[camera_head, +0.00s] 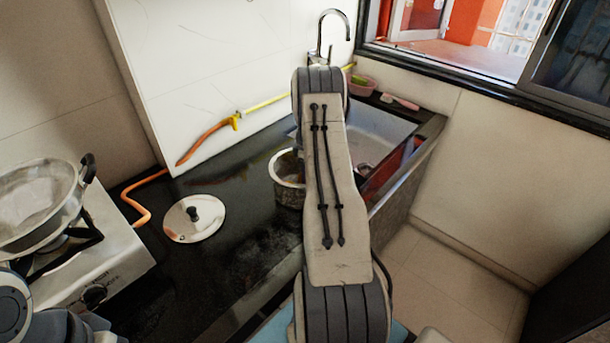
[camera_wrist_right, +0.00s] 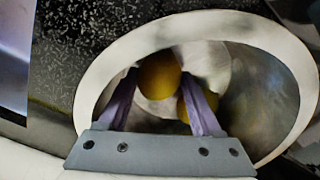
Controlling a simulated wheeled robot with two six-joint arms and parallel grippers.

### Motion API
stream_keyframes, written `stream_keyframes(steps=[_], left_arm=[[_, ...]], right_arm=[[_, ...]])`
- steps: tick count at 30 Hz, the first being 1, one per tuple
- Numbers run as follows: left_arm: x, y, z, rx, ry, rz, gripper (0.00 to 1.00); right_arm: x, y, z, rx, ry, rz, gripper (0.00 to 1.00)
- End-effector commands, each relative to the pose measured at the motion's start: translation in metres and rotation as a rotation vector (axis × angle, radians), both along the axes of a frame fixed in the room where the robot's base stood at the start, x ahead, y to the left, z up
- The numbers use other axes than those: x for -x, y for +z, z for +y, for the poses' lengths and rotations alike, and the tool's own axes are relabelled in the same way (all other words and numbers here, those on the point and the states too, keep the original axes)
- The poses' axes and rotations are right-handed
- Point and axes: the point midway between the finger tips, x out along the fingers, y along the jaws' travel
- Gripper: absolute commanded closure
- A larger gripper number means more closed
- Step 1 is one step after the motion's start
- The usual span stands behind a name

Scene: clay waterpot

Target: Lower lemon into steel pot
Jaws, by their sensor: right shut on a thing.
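The steel pot (camera_head: 287,192) stands on the dark counter beside the sink, partly hidden behind my right arm. Its pale rim (camera_wrist_right: 88,78) fills much of the right wrist view. My right gripper (camera_wrist_right: 160,78) is inside the rim outline, with a yellow lemon (camera_wrist_right: 159,72) between its fingertips. It is shut on this lemon. A second yellow fruit (camera_wrist_right: 184,108) shows partly behind the right-hand finger, apparently inside the pot. How far the held lemon is above the pot bottom is hard to tell. My left gripper is not in view.
A round lid (camera_head: 208,222) lies on the counter left of the pot. A stove with a wok (camera_head: 40,205) is at far left. The sink (camera_head: 375,130) with a faucet (camera_head: 330,30) is right of the pot. An orange hose (camera_head: 142,205) runs along the wall.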

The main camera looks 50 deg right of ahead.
Motion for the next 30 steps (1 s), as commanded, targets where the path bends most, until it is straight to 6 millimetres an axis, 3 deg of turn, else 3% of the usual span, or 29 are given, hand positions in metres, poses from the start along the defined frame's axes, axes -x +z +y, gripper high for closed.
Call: stream_keyframes(steps=[5, 6, 8, 19, 30], left_arm=[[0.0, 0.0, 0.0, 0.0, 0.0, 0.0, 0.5], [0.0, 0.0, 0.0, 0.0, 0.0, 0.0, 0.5], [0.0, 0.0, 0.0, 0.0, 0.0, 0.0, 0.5], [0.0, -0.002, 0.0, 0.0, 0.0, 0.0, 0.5], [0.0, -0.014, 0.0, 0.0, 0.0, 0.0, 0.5]], right_arm=[[0.0, 0.0, 0.0, 0.001, 0.0, -0.001, 0.92], [0.0, 0.0, 0.0, 0.001, 0.0, -0.001, 0.19], [0.0, 0.0, 0.0, 0.001, 0.0, -0.001, 0.0], [-0.001, 0.01, -0.001, 0.003, 0.0, -0.003, 0.0], [0.0, 0.079, 0.001, 0.005, 0.001, -0.004, 0.0]])
